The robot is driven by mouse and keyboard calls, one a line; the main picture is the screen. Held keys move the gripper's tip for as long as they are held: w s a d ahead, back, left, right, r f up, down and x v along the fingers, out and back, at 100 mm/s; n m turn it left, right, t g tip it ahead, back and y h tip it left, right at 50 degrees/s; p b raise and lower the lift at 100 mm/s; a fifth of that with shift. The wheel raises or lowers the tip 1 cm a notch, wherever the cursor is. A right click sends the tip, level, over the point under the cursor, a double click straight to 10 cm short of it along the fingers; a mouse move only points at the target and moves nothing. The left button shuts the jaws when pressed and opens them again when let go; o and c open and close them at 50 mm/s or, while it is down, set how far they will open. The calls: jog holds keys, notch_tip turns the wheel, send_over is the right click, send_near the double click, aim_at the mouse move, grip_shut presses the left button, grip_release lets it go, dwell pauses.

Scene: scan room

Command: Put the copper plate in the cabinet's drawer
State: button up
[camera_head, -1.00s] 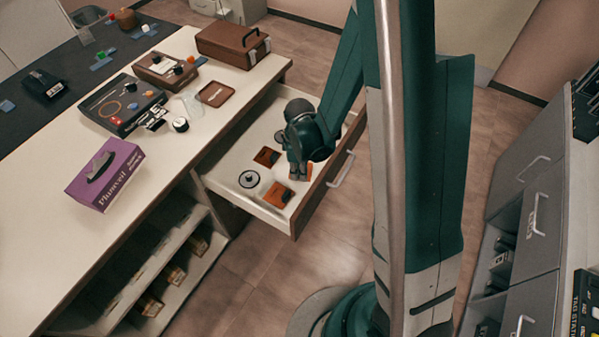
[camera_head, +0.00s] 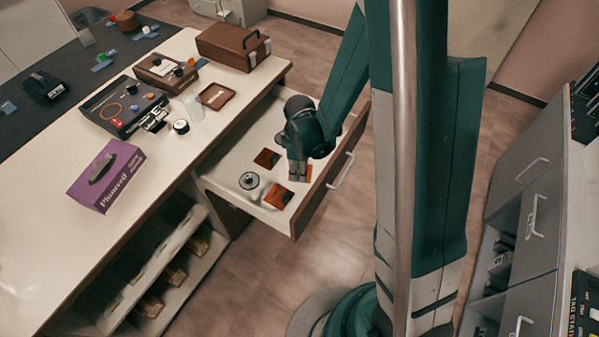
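The cabinet's drawer (camera_head: 222,180) is pulled open below the counter. My gripper (camera_head: 298,176) points down inside it, near the front panel. An orange-copper piece (camera_head: 308,173) shows partly beside my fingertips; the fingers hide the rest. I cannot tell whether it is held or lies on the drawer floor. Two other flat pieces lie in the drawer: a brown-copper one (camera_head: 267,158) and an orange-copper one (camera_head: 279,194). I cannot tell for sure which is the copper plate. The fingers look close together, but their gap is too small to judge.
A dark round object (camera_head: 249,181) with a knob stands in the drawer's left part. The counter (camera_head: 170,150) holds a purple box (camera_head: 104,176), a brown case (camera_head: 233,46), a brown tray (camera_head: 215,96) and a black kit (camera_head: 122,106). Grey drawers (camera_head: 532,215) stand at the right.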

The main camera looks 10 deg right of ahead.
notch_tip(320, 180, up, 10)
jog(key=p, duration=0.2)
jog(key=shift+p, duration=0.4)
dwell(0.6)
jog(key=s+d+r+m+t, duration=0.2)
jog(key=s+r+m, duration=0.2)
jog(key=r, duration=0.5)
jog(key=s+d+r+m+t, duration=0.2)
jog(key=s+r+m, duration=0.3)
jog(key=r, duration=0.4)
jog(key=s+d+r+m+t, duration=0.2)
jog(key=s+r+m+t, duration=0.1)
jog(key=r, duration=0.7)
jog(key=shift+s+m, duration=0.7)
jog(key=shift+s, duration=0.7)
jog(key=shift+d, duration=0.1)
jog(key=shift+c, duration=0.2)
